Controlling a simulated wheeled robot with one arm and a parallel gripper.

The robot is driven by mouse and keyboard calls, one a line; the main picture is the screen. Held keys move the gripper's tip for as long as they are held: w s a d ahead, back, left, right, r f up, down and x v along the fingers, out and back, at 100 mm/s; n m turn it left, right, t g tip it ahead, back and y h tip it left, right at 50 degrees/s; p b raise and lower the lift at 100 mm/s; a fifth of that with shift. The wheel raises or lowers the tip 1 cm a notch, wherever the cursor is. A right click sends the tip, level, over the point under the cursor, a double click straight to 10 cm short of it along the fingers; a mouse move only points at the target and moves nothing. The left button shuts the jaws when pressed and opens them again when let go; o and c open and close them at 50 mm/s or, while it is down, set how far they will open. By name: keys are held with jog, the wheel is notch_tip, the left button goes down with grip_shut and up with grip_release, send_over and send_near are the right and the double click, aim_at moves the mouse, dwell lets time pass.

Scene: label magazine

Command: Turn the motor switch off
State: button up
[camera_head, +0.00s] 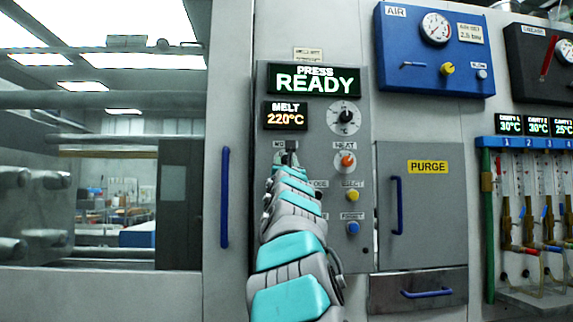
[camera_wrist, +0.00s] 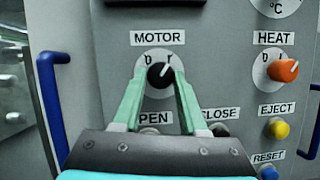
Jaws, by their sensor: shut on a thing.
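The motor switch (camera_wrist: 160,76) is a black round knob on a pale round plate under the MOTOR label in the wrist view. Its white pointer line points up and to the right, toward the right-hand mark. My gripper (camera_wrist: 160,82) has one pale green finger on each side of the knob and is shut on it. In the head view my gripper (camera_head: 288,160) reaches the panel at the left below the MELT display, and my arm hides most of the switch.
The orange HEAT knob (camera_wrist: 284,70) is close to the right. The yellow EJECT button (camera_wrist: 278,129) and blue RESET button (camera_wrist: 269,173) are below it. OPEN and CLOSE controls lie below the switch, partly hidden. A blue door handle (camera_head: 225,197) stands left of the panel.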

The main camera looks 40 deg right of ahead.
grip_shut()
jog(key=shift+f+n+b, duration=0.1)
jog(key=shift+n+b, duration=0.3)
jog(key=shift+s+d+r+n+t+y+p, duration=0.25)
jog(key=shift+n+y, duration=1.25)
jog(key=shift+n, duration=1.55)
jog(key=shift+w+d+r+n+t+y+p, duration=0.1)
jog(key=shift+n+t+y+p, duration=0.25)
jog(key=shift+n+y, duration=1.95)
jog(key=shift+s+d+r+n+t+y+p, duration=0.2)
jog(key=shift+n+y, duration=0.5)
jog(key=shift+n, duration=3.15)
jog(key=shift+a+f+n, duration=0.15)
jog(key=shift+f+n, duration=0.05)
jog(key=shift+n, duration=0.1)
jog(key=o, duration=0.6)
grip_release()
jog(key=shift+w, duration=0.1)
